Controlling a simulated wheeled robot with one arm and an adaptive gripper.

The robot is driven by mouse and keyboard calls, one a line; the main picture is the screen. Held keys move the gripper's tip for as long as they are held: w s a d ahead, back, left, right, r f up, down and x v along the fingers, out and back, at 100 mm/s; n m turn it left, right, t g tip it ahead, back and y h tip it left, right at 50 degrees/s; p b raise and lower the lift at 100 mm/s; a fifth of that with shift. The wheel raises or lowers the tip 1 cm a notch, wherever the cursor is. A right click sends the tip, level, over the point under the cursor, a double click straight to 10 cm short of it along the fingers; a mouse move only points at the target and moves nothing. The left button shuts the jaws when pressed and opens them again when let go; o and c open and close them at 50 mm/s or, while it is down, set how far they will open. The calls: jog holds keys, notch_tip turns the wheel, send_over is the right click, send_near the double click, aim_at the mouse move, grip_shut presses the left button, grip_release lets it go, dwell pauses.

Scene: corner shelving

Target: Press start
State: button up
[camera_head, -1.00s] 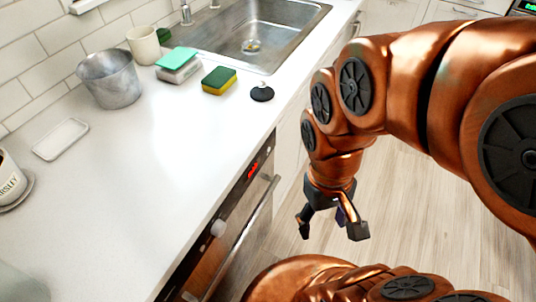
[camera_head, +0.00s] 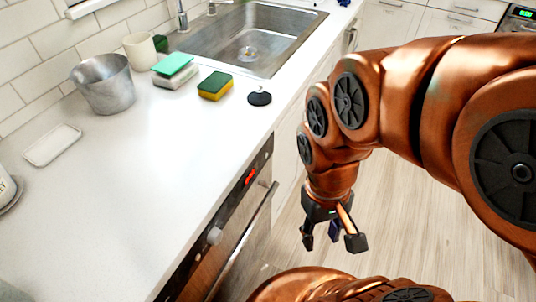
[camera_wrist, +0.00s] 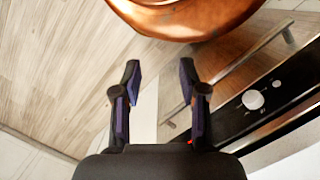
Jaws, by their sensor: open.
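An under-counter appliance with a black control panel (camera_head: 237,203) sits below the worktop at the lower middle of the head view. It has a red display (camera_head: 250,175), a round light knob (camera_head: 214,236) and a bar handle (camera_head: 243,240). No button marked start can be made out. In the wrist view the panel (camera_wrist: 285,94) and a white knob (camera_wrist: 253,99) show at the right. My gripper (camera_head: 332,240) hangs open and empty above the floor, right of the appliance front and apart from it. Its two fingers also show spread in the wrist view (camera_wrist: 159,72).
The white counter (camera_head: 150,165) carries a metal pot (camera_head: 105,85), a cream mug (camera_head: 141,51), a sponge (camera_head: 215,86), a black stopper (camera_head: 259,97) and a white tray (camera_head: 53,145). A sink (camera_head: 250,40) lies behind. Another appliance with a green display (camera_head: 523,14) stands far right. Wooden floor is clear.

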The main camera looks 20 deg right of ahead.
grip_shut()
dwell(1.3)
